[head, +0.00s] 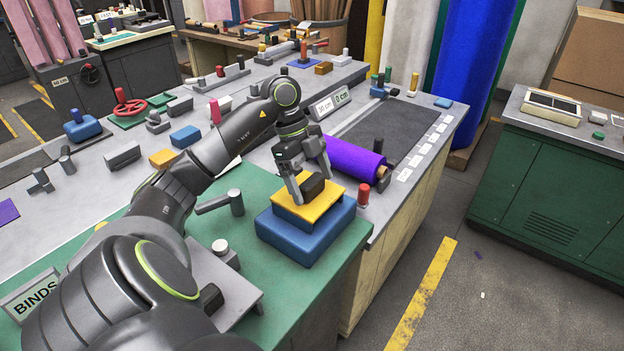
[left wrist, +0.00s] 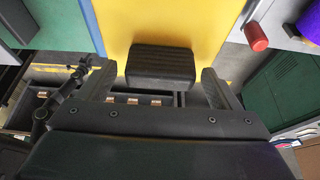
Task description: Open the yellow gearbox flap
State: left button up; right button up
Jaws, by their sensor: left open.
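The yellow gearbox flap (head: 297,213) lies over the top of a blue box (head: 301,243), at the near right corner of the bench. A black ribbed handle (head: 314,187) stands on the flap. My left gripper (head: 309,188) is open just at the handle, with one finger on each side of it. In the left wrist view the handle (left wrist: 162,65) sits between the two open fingertips (left wrist: 160,80), with a gap on both sides, and the yellow flap (left wrist: 170,22) fills the middle. My right gripper is not in view.
A purple roll (head: 350,160) lies close behind the flap, and a red-capped post (head: 363,195) stands right of the box. A grey lever (head: 222,203) is to the left.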

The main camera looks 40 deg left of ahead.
pick_arm(q)
jog(key=shift+d+f, duration=0.1)
jog(key=shift+f, duration=0.15)
